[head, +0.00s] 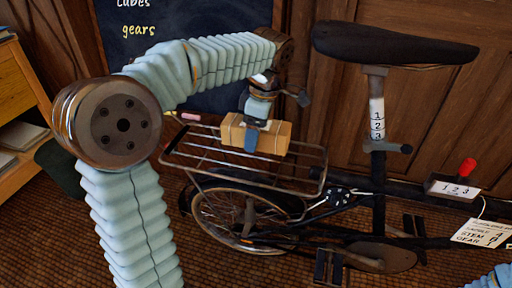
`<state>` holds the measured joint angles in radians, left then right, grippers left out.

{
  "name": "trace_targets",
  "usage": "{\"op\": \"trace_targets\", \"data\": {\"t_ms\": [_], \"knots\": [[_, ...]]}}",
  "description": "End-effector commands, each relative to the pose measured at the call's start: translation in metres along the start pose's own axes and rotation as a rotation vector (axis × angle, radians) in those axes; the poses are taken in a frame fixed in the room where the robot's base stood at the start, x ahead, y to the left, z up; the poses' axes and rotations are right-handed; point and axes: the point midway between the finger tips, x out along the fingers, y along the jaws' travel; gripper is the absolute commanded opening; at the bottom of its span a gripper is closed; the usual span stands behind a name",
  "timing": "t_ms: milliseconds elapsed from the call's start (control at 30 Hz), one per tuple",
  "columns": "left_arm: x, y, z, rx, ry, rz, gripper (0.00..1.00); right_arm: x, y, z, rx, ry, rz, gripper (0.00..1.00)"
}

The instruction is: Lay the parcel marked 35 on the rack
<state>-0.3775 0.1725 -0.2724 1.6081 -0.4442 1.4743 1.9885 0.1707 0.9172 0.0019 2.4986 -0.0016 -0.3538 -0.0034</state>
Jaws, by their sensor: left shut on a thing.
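A tan, box-shaped parcel (275,138) is in the upper middle of the head view, over the wire rack (305,178) behind the bicycle's seat. No number can be read on its visible faces. My left gripper (252,138) comes down from above and is shut on the parcel, with one blue finger across its near face. I cannot tell whether the parcel's underside touches the rack's bars or hangs just above them. The rest of the rack looks empty. My right gripper is out of view.
The bicycle's black saddle (395,46) stands right of the rack on a post marked 1 2 3. A box with a red knob (466,168) and a paper card (484,233) are at the right. A chalkboard (190,40) stands behind; shelves (20,105) are at left.

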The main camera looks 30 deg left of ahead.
Motion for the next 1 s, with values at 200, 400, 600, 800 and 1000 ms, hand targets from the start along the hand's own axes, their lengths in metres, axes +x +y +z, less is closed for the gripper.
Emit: {"op": "trace_targets", "data": {"t_ms": [200,400,600,800,1000], "knots": [[0.022,0.000,0.003,0.001,0.000,0.000,0.13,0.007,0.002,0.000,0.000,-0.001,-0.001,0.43],[0.042,0.000,0.007,0.001,-0.001,0.002,0.13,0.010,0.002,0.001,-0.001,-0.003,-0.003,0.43],[0.041,0.000,0.006,0.001,-0.001,0.002,0.13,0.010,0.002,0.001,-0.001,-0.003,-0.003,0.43],[0.044,0.000,0.007,0.001,0.000,0.001,0.84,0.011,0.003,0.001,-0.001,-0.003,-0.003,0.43],[0.044,0.000,0.007,0.001,0.000,0.001,0.94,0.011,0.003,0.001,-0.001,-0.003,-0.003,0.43]]}}
